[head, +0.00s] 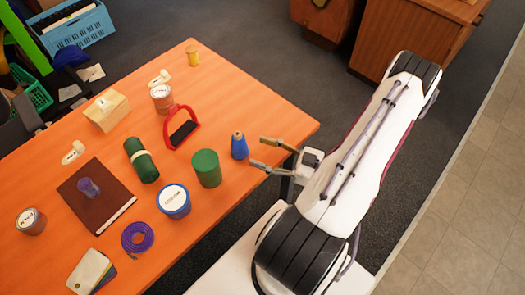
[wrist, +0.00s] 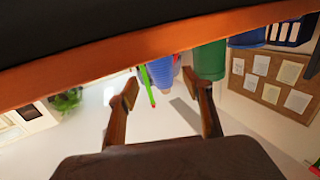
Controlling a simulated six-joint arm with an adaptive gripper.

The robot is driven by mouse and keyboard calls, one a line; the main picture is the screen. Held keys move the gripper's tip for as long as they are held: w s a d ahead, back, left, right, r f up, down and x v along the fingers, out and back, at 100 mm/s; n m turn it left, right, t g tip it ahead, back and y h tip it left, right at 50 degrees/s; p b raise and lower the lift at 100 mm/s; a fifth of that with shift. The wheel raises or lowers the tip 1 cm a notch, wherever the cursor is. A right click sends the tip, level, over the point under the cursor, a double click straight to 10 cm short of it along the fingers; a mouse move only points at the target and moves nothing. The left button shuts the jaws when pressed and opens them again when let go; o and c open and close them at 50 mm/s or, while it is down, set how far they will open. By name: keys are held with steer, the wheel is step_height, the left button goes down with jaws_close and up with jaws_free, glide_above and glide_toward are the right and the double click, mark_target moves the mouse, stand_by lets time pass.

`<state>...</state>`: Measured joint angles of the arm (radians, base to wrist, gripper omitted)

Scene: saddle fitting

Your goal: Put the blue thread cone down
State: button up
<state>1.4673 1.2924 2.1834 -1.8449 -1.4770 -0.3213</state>
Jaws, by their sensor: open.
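The blue thread cone (head: 239,146) stands upright on the orange table near its right edge, its tan tip up. My gripper (head: 257,151) is open and empty just to the right of the cone. Its fingers point at the cone, with a small gap between the fingertips and the cone. In the wrist view, which is upside down, the cone (wrist: 160,72) shows beyond and between the open fingertips (wrist: 160,88), apart from both fingers.
A green cylinder (head: 206,168) stands close left of the cone. The orange table (head: 262,108) is clear behind the cone.

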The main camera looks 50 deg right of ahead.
steer(key=c, duration=0.4)
steer(key=shift+d+r, duration=0.3)
steer(key=shift+r, duration=0.15)
steer(key=r, duration=0.4)
steer(key=a+r, duration=0.1)
steer(key=r, duration=0.1)
steer(key=shift+s, duration=0.1)
